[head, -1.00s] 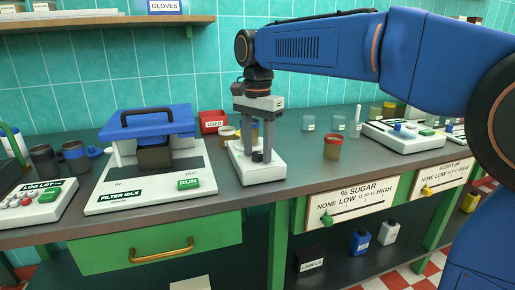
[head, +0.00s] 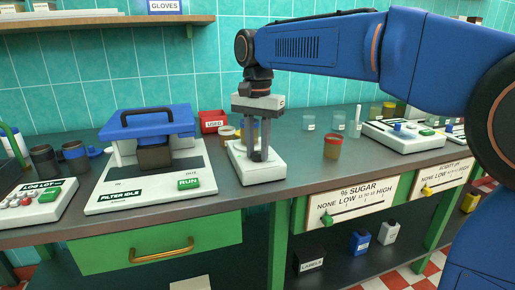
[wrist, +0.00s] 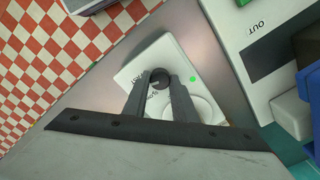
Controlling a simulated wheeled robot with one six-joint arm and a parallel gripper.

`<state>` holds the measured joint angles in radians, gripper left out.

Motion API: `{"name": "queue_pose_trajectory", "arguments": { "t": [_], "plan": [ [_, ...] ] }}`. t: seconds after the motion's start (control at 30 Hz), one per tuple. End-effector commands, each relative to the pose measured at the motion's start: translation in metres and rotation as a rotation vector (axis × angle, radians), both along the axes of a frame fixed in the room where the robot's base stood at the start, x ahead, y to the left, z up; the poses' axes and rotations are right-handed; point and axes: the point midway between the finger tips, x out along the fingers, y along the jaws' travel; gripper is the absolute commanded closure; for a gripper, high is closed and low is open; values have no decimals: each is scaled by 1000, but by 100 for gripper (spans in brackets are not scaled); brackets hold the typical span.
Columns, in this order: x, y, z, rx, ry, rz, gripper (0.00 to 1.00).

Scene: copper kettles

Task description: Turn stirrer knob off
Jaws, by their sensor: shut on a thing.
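The stirrer is a low white unit (head: 262,174) on the counter. In the wrist view, its top (wrist: 185,68) carries a round dark knob (wrist: 160,74) with small lettering around it that I cannot read clearly. A round green light (wrist: 193,79) shows near one edge, and a pale circular plate (wrist: 201,110) lies beside the knob. My gripper (head: 257,156) points straight down over the unit. Its two grey fingers stand on either side of the knob and are shut on it.
The filter machine (head: 150,185) with a blue handled top stands close to the left. A jar with red-brown contents (head: 333,148) stands to the right, with clear beakers behind. A red USED bin (head: 212,121) and small jars are behind the stirrer.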

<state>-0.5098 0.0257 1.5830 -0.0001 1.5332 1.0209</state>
Motion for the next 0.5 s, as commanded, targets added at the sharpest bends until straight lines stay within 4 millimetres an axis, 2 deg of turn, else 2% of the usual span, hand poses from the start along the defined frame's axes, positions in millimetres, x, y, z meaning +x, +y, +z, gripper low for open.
{"name": "queue_pose_trajectory", "arguments": {
  "t": [0.5],
  "plan": [
    [0, 1, 0, 1, 0, 484, 98]
  ]
}}
